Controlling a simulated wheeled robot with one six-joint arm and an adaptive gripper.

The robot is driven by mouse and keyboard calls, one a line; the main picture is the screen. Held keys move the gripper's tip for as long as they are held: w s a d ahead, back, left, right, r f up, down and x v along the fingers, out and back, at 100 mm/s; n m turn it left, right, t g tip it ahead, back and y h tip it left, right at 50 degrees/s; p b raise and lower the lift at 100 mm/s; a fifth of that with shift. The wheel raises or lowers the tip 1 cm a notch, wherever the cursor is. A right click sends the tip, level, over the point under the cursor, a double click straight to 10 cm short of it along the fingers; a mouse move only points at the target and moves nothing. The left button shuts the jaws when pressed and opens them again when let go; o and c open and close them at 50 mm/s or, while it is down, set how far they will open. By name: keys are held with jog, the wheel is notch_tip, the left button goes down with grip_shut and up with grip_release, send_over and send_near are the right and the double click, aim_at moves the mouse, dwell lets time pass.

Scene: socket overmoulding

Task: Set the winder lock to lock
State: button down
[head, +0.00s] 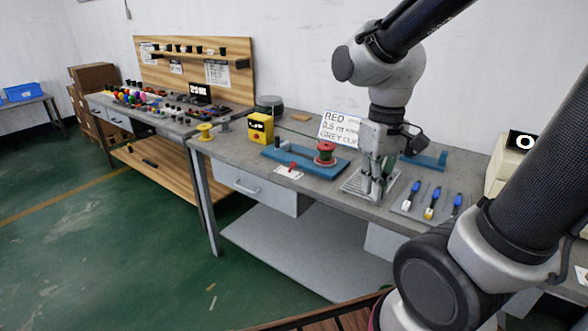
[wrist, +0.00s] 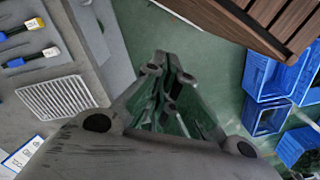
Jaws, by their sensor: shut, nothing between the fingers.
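The winder is a blue base (head: 303,163) on the grey bench, with a red spool (head: 325,150) upright at its right end and a dark post (head: 277,142) at its left. A small white plate with a red part (head: 289,171) sits at the front edge of the base. It may be the winder lock, but it is too small to read its setting. My gripper (head: 374,192) points down above the bench to the right of the winder, apart from it. In the wrist view my gripper (wrist: 166,72) is shut and empty. The winder is not seen there.
A grey slotted tray (head: 350,187) lies under my gripper, also in the wrist view (wrist: 60,97). Blue-handled tools (head: 411,195) lie to its right. A sign (head: 340,128) and a second blue fixture (head: 428,161) stand behind. A yellow box (head: 260,127) stands left of the winder.

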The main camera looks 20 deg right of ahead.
jog(key=w+a+f, duration=0.5)
jog(key=a+f, duration=0.1)
jog(key=f, duration=0.5)
jog(key=w+a+f, duration=0.5)
jog(key=a+f, duration=0.2)
jog(key=f, duration=0.3)
jog(key=w+f+m+t+h, duration=0.1)
jog(key=w+f+m+t, duration=0.45)
jog(key=f, duration=0.95)
jog(key=w+d+r+t+h, duration=0.2)
jog(key=w+d+t, duration=0.1)
jog(key=w+t, duration=0.4)
jog(key=w+r+t+h, duration=0.1)
jog(key=w+r+t, duration=0.1)
jog(key=r, duration=0.5)
jog(key=w+r+m+t+h, duration=0.1)
jog(key=r+t, duration=0.3)
jog(key=r, duration=0.4)
jog(key=shift+w+d+h, duration=0.4)
jog(key=shift+w, duration=0.35)
